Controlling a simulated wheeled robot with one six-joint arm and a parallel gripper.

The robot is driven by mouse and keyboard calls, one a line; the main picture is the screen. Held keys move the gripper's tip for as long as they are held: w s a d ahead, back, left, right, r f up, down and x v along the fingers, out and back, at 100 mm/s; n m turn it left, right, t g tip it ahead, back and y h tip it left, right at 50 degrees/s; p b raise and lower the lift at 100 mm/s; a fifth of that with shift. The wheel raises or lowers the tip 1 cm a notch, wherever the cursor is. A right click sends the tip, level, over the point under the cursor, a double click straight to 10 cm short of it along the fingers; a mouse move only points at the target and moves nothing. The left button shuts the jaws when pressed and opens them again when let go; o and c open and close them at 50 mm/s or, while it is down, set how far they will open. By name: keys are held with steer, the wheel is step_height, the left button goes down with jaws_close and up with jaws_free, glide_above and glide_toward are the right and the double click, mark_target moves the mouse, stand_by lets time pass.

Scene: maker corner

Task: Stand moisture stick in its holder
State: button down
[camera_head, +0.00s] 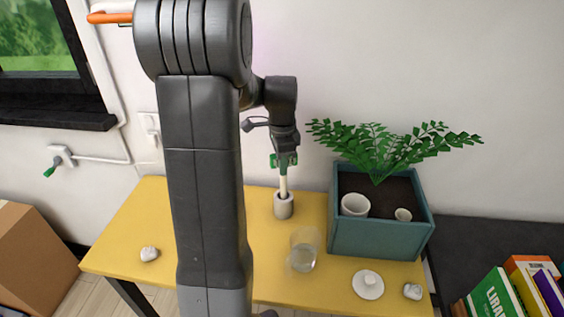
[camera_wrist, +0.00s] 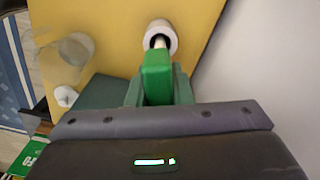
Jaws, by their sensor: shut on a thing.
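The moisture stick (camera_head: 283,184) has a green head and a pale shaft. It stands about upright with its lower end inside the mouth of a grey-white cylindrical holder (camera_head: 283,206) on the yellow table. My gripper (camera_head: 284,160) is shut on the stick's green head above the holder. In the wrist view the green head (camera_wrist: 157,76) sits between the fingertips (camera_wrist: 158,88), and the shaft runs into the round white holder (camera_wrist: 160,36). How deep the shaft reaches is hidden by the holder wall.
A clear glass (camera_head: 304,250) stands right of the holder. A teal planter (camera_head: 376,238) with a fern and two white pots is further right. A white lidded dish (camera_head: 368,284) and small white lumps (camera_head: 149,254) lie on the yellow table (camera_head: 130,235). Books (camera_head: 497,297) stand lower right.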

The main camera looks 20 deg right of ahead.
steer(key=shift+f+b, duration=0.8)
steer(key=shift+f, duration=0.6)
steer(key=c, duration=1.2)
jaws_free()
steer(key=o, duration=0.6)
steer(key=shift+r, duration=0.1)
steer(key=shift+r+p, duration=3.6)
steer(key=shift+r, duration=0.9)
